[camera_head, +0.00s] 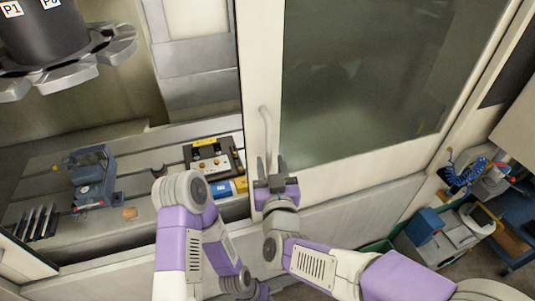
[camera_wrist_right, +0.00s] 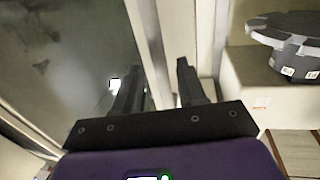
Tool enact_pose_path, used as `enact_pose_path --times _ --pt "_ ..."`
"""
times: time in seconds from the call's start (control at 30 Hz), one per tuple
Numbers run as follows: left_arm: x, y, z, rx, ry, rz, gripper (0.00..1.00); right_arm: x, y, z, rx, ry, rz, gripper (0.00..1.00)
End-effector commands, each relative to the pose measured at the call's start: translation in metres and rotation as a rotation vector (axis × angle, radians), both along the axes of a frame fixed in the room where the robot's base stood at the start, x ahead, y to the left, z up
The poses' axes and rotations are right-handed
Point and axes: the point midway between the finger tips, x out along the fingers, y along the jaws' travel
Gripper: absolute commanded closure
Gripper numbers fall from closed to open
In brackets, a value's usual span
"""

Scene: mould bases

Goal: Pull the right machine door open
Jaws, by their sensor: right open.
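The right machine door (camera_head: 362,75) is a cream frame with a large dark window. It stands beside an open gap to its left. Its pale upright handle (camera_head: 265,120) is on the left frame. My right gripper (camera_head: 271,164) is open at the lower end of the handle, fingers pointing up along the door. In the right wrist view the gripper (camera_wrist_right: 157,75) shows its two dark fingers apart, with the door's window (camera_wrist_right: 75,60) to the left. I cannot tell whether the handle lies between the fingers or whether they touch it.
Through the gap, the machine bed (camera_head: 130,160) carries a blue vise (camera_head: 92,178) and a black fixture (camera_head: 213,160). A tool carousel (camera_head: 60,65) hangs at upper left. A green bin (camera_head: 408,262) and a blue cart (camera_head: 512,225) stand at right.

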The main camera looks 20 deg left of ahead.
Motion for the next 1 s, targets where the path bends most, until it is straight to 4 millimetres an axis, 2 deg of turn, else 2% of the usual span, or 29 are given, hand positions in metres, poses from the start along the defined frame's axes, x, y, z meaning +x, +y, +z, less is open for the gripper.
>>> enact_pose_path --times 0.1,0.23,0.6,0.87,1.0 --pt "0.000 0.000 0.001 0.000 0.000 0.000 0.57 0.018 0.007 -0.001 -0.002 0.000 -0.002 0.59" --pt "0.000 0.000 0.002 0.000 0.000 0.000 0.57 0.031 0.012 -0.001 -0.001 0.002 0.000 0.59" --pt "0.000 0.000 0.002 0.000 0.000 0.000 0.57 0.037 0.015 -0.001 -0.001 0.002 0.001 0.59" --pt "0.000 0.000 0.002 0.000 0.000 0.000 0.57 0.036 0.015 -0.001 -0.001 0.002 0.001 0.99" --pt "0.000 0.000 0.002 0.000 0.000 0.000 0.57 0.036 0.015 -0.001 -0.001 0.002 0.001 1.00"
